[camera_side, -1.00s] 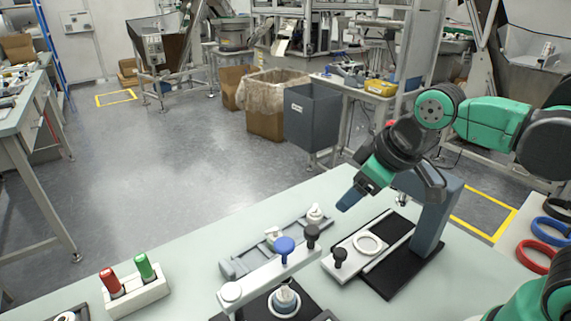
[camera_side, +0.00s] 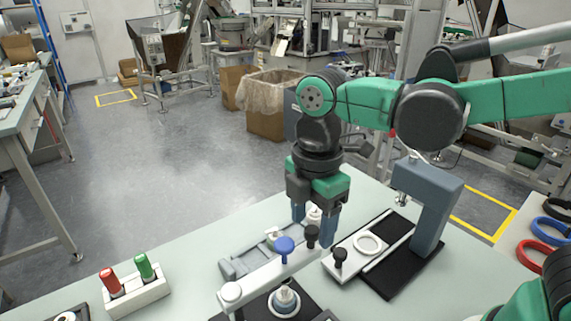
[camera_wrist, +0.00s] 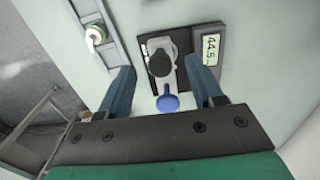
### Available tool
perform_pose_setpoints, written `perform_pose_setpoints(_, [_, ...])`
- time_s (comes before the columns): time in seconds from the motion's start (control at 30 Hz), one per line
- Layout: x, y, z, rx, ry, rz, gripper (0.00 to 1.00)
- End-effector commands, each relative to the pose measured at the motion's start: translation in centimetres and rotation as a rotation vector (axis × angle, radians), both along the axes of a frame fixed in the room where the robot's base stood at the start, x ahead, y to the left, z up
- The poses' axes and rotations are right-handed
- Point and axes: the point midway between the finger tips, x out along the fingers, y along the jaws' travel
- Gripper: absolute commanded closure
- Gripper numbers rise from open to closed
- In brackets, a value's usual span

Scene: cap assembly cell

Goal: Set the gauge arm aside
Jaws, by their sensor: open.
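The gauge arm (camera_side: 262,275) is a light grey bar in the front middle of the side view. It bears a blue knob (camera_side: 285,246) and a black knob (camera_side: 312,236), and its left end has a round pivot-like cap. It spans above a small white part (camera_side: 285,298) on a black base. My gripper (camera_side: 314,236) points down at the black-knob end, with its blue fingers open. In the wrist view the black knob (camera_wrist: 159,63) lies between the open fingertips (camera_wrist: 160,68), and the blue knob (camera_wrist: 167,102) lies nearer the palm. Contact cannot be told.
A grey rail (camera_side: 235,265) with small white parts lies behind the arm. A grey stand (camera_side: 430,215) and a plate with a white ring (camera_side: 367,244) stand at right. A white block (camera_side: 140,295) holds red and green pegs at left. A display (camera_wrist: 210,50) reads 44.5.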

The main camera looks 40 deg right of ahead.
Motion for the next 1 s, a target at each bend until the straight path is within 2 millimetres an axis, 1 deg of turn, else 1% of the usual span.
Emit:
perform_pose_setpoints(0.1, [-0.02, -0.02, -0.37, 0.0, 0.0, -0.001, 0.4])
perform_pose_setpoints(0.3, [-0.02, -0.02, -0.39, 0.001, -0.001, -0.001, 0.4])
perform_pose_setpoints(0.33, [-0.02, -0.02, -0.39, 0.0, -0.001, -0.001, 0.43])
perform_pose_setpoints(0.53, [-0.02, -0.02, -0.38, 0.0, -0.001, -0.001, 1.0])
perform_pose_setpoints(1.0, [-0.02, -0.02, -0.36, 0.0, -0.001, -0.001, 1.0])
